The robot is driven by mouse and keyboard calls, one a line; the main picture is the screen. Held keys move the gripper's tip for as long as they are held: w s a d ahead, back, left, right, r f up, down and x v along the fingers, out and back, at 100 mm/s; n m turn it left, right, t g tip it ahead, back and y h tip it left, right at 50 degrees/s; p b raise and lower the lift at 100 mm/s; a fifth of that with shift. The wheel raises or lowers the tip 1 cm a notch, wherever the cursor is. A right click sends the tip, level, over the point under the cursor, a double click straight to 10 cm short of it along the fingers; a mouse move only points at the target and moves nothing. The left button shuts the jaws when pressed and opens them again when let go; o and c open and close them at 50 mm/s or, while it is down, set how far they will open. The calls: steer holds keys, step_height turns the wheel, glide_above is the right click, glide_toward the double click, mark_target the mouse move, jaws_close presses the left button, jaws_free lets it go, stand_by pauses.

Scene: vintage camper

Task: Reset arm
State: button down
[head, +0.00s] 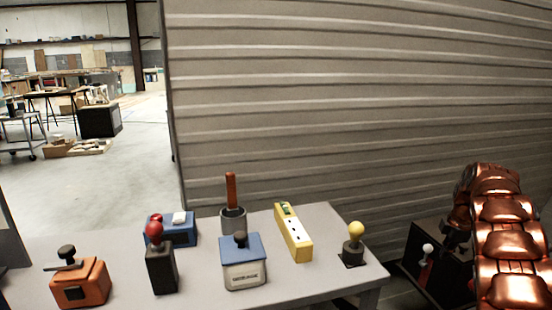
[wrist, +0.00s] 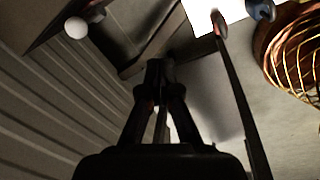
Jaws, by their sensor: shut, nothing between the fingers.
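My gripper (wrist: 155,67) shows in the wrist view, its black fingers brought together at the tips and holding nothing. A pale wall with ridges lies behind it on the left. In the head view I cannot clearly make out the fingertips at the right edge. No object named by the task is in view.
A grey table (head: 325,222) bears an orange box (head: 80,285), a red-knobbed black box (head: 160,268), a blue-and-white box (head: 243,265), a yellow power strip (head: 293,235) and a yellow-knobbed lever (head: 354,243). A grey corrugated wall (head: 350,100) stands behind. Open floor lies left.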

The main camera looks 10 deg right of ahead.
steer(key=s+a+r+m+g+p, duration=0.1)
steer(key=s+a+r+m+p, duration=0.5)
steer(key=a+r, duration=0.65)
steer(key=s+a+r+m+g+p, duration=0.1)
steer(key=s+a+r+m+p, duration=0.2)
steer(key=s+a+r+p, duration=0.7)
steer(key=s+a+r+m+p, duration=0.2)
steer(key=s+a+r+p, duration=0.1)
steer(key=s+a, duration=0.7)
steer(key=s+a+r+m+g+p, duration=0.1)
steer(key=s+a+r+m+p, duration=0.1)
steer(key=s+a+p, duration=0.4)
steer(key=s+a+r, duration=0.1)
steer(key=s+a, duration=0.4)
steer(key=shift+s+a+r+g, duration=0.15)
steer(key=shift+a+r+g, duration=0.1)
steer(key=shift+a+g, duration=0.1)
